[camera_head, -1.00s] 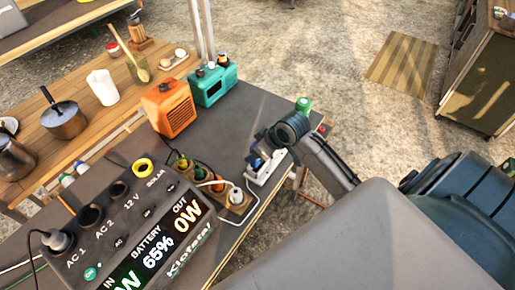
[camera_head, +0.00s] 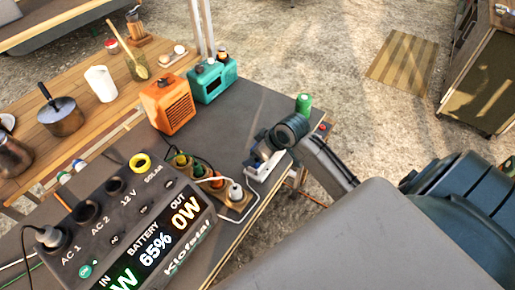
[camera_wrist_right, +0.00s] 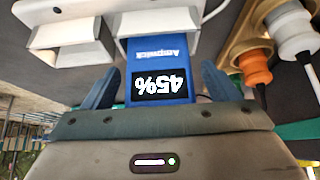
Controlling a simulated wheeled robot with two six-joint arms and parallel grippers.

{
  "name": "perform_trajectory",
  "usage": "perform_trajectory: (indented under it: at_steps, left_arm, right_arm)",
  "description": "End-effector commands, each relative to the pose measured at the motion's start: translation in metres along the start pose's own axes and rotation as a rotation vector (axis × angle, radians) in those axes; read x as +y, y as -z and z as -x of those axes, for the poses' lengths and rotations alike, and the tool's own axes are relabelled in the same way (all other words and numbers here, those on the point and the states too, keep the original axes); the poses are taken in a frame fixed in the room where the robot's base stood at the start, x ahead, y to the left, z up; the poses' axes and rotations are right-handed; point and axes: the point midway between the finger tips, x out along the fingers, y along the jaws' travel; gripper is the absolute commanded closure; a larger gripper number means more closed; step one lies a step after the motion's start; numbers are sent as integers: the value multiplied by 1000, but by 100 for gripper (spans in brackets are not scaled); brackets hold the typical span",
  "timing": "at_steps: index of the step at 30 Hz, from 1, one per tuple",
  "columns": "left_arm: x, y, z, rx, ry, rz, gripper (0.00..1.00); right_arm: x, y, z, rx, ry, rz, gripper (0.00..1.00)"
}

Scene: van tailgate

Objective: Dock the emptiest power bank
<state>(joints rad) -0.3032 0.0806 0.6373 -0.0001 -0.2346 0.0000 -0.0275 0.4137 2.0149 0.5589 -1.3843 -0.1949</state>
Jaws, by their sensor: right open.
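My right gripper (camera_wrist_right: 156,88) is open, one finger on each side of the blue bank, with gaps visible. In the head view the dock (camera_head: 265,172) is at the table's right edge, partly hidden by my right gripper (camera_head: 257,160). My left gripper is not in view.
A power station (camera_head: 150,215) reading 65% stands front left. A wooden holder with plugs (camera_head: 232,200) is close beside the dock. An orange heater-like box (camera_head: 170,105), a teal box (camera_head: 212,80) and a green can (camera_head: 304,103) stand behind. Grey tabletop between is clear.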

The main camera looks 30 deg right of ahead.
Motion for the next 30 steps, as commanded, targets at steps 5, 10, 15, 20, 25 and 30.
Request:
perform_trajectory:
  at_steps: [5, 10, 15, 20, 25, 30]
  left_arm:
    - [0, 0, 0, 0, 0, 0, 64]
    - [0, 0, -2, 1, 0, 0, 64]
    - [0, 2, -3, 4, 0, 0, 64]
    - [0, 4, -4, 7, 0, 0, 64]
    - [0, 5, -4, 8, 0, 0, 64]
    - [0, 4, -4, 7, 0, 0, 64]
  right_arm:
    - [0, 0, 2, -1, -1, 0, 18]
    - [1, -1, 22, 1, -3, 4, 18]
    - [1, -1, 54, -1, -4, 6, 18]
    - [1, -1, 79, -1, -3, 5, 18]
    - [1, 0, 97, -1, -3, 3, 18]
    - [0, 0, 106, 0, -1, 1, 18]
